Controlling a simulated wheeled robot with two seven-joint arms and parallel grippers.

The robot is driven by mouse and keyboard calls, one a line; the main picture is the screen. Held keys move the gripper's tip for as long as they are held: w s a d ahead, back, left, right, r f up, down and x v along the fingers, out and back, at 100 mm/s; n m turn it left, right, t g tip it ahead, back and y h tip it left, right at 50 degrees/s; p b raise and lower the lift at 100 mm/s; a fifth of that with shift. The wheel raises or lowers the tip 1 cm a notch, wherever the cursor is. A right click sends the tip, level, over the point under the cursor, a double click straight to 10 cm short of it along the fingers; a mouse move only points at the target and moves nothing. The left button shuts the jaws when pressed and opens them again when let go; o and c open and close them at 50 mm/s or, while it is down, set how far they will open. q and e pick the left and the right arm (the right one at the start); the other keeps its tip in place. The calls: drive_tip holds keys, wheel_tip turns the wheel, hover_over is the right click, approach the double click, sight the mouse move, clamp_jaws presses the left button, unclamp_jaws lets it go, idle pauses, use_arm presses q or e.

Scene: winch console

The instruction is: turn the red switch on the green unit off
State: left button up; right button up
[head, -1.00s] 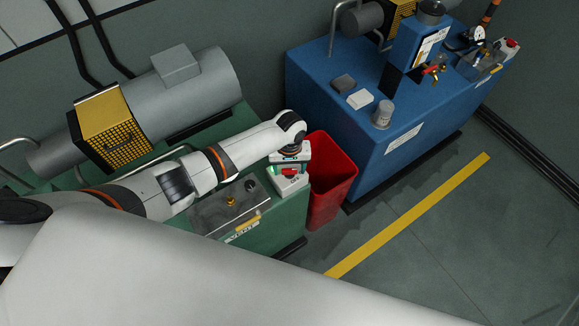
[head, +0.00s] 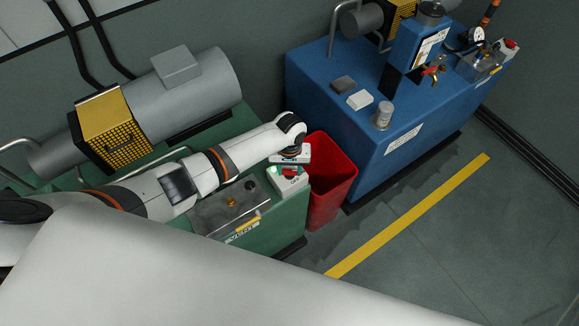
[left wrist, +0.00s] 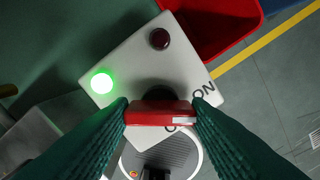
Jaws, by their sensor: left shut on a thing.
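The red switch (left wrist: 160,113) sits on a white box (left wrist: 122,53) at the corner of the green unit (head: 265,240). My left gripper (head: 290,168) is shut on the red switch, with its dark green pads on both sides of the handle in the left wrist view (left wrist: 161,118). The ON label (left wrist: 204,90) shows to the right of the handle. The other label is mostly hidden under the handle. A green lamp (left wrist: 101,83) on the box is lit; a dark red lamp (left wrist: 159,39) looks unlit. My right gripper is not in view.
A red bin (head: 332,185) stands right beside the white box, between the green unit and the blue unit (head: 345,110). The green unit's metal panel (head: 215,212) has a yellow knob. The floor past the yellow line (head: 410,215) is clear.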

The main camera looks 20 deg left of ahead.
use_arm(q)
drive_tip(key=shift+r+m+p, duration=0.1)
drive_tip(key=shift+m+p, duration=0.4)
drive_tip(key=shift+m, duration=0.7)
drive_tip(key=m, duration=0.2)
drive_tip(key=shift+m+p, duration=0.35)
drive_tip(key=shift+m, duration=0.05)
drive_tip(key=m, duration=0.3)
drive_tip(key=shift+p, duration=0.3)
drive_tip(key=shift+m, duration=1.3)
drive_tip(key=o, duration=1)
